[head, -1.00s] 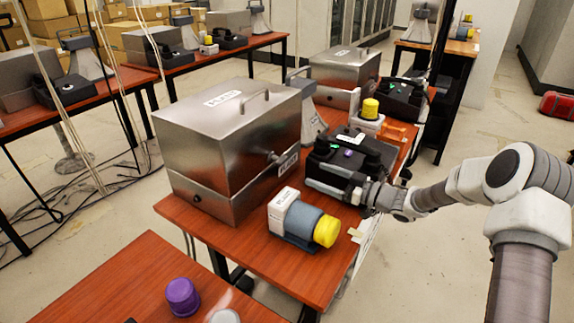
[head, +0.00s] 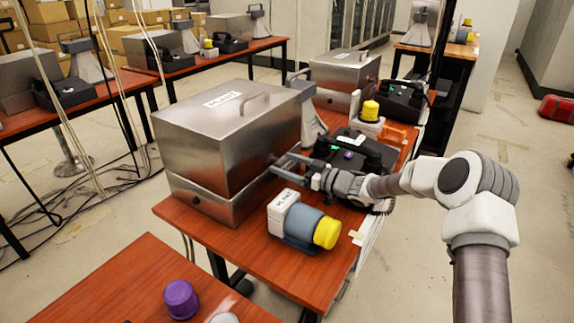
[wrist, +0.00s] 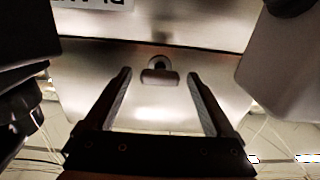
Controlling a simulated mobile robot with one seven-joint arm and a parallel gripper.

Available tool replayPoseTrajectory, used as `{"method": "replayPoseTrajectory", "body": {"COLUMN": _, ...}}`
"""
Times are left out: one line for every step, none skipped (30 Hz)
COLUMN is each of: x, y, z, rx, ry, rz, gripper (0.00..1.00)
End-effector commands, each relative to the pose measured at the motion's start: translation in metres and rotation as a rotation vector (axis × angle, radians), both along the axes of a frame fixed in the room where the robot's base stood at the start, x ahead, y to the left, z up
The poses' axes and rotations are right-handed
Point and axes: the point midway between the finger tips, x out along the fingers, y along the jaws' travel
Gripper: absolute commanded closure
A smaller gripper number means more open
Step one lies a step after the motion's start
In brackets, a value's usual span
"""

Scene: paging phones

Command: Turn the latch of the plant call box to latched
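The plant call box is a large brushed-metal box (head: 215,135) with a PLANT label and a top handle, its lid down, on the red-brown table. Its latch (wrist: 159,76) is a small dark metal knob with a short bar, on the front face below the lid seam. The bar lies across the wrist picture. My gripper (head: 279,166) reaches the box front from the right. In the wrist view my gripper (wrist: 159,88) is open, its fingertips on either side of the latch with gaps, not visibly touching it. The head view mostly hides the latch behind the fingers.
A blue-grey motor-like unit with a yellow cap (head: 306,225) stands at the table front, below my arm. A black phone unit (head: 360,150) sits just behind my gripper. A grey horn (head: 312,122) stands beside the box. Free floor lies to the right.

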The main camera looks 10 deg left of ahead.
Motion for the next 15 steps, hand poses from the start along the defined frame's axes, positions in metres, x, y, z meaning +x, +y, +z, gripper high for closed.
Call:
{"method": "replayPoseTrajectory", "body": {"x": 0.0, "y": -0.0001, "z": 0.0, "rx": 0.0, "ry": 0.0, "rz": 0.0, "gripper": 0.21}}
{"method": "replayPoseTrajectory", "body": {"x": -0.0001, "y": -0.0002, "z": 0.0, "rx": 0.0, "ry": 0.0, "rz": 0.0, "gripper": 0.26}}
{"method": "replayPoseTrajectory", "body": {"x": -0.0001, "y": -0.0002, "z": 0.0, "rx": 0.0, "ry": 0.0, "rz": 0.0, "gripper": 0.33}}
{"method": "replayPoseTrajectory", "body": {"x": -0.0001, "y": -0.0002, "z": 0.0, "rx": 0.0, "ry": 0.0, "rz": 0.0, "gripper": 0.39}}
{"method": "replayPoseTrajectory", "body": {"x": -0.0001, "y": -0.0003, "z": 0.0, "rx": 0.0, "ry": 0.0, "rz": 0.0, "gripper": 0.44}}
{"method": "replayPoseTrajectory", "body": {"x": -0.0002, "y": -0.0003, "z": 0.0, "rx": 0.0, "ry": 0.0, "rz": 0.0, "gripper": 0.51}}
{"method": "replayPoseTrajectory", "body": {"x": -0.0001, "y": -0.0003, "z": 0.0, "rx": 0.0, "ry": 0.0, "rz": 0.0, "gripper": 0.57}}
{"method": "replayPoseTrajectory", "body": {"x": -0.0002, "y": -0.0003, "z": 0.0, "rx": 0.0, "ry": 0.0, "rz": 0.0, "gripper": 0.62}}
{"method": "replayPoseTrajectory", "body": {"x": -0.0001, "y": -0.0003, "z": 0.0, "rx": 0.0, "ry": 0.0, "rz": 0.0, "gripper": 0.69}}
{"method": "replayPoseTrajectory", "body": {"x": -0.0002, "y": -0.0003, "z": 0.0, "rx": 0.0, "ry": 0.0, "rz": 0.0, "gripper": 0.75}}
{"method": "replayPoseTrajectory", "body": {"x": -0.0002, "y": -0.0003, "z": 0.0, "rx": 0.0, "ry": 0.0, "rz": 0.0, "gripper": 0.8}}
{"method": "replayPoseTrajectory", "body": {"x": -0.0002, "y": -0.0003, "z": 0.0, "rx": 0.0, "ry": -0.001, "rz": 0.0, "gripper": 0.87}}
{"method": "replayPoseTrajectory", "body": {"x": -0.0002, "y": -0.0003, "z": 0.0, "rx": 0.0, "ry": 0.0, "rz": 0.0, "gripper": 0.93}}
{"method": "replayPoseTrajectory", "body": {"x": -0.0002, "y": -0.0003, "z": 0.0, "rx": 0.0, "ry": -0.001, "rz": 0.0, "gripper": 0.96}}
{"method": "replayPoseTrajectory", "body": {"x": -0.0002, "y": -0.0003, "z": 0.0, "rx": 0.0, "ry": -0.001, "rz": 0.0, "gripper": 0.96}}
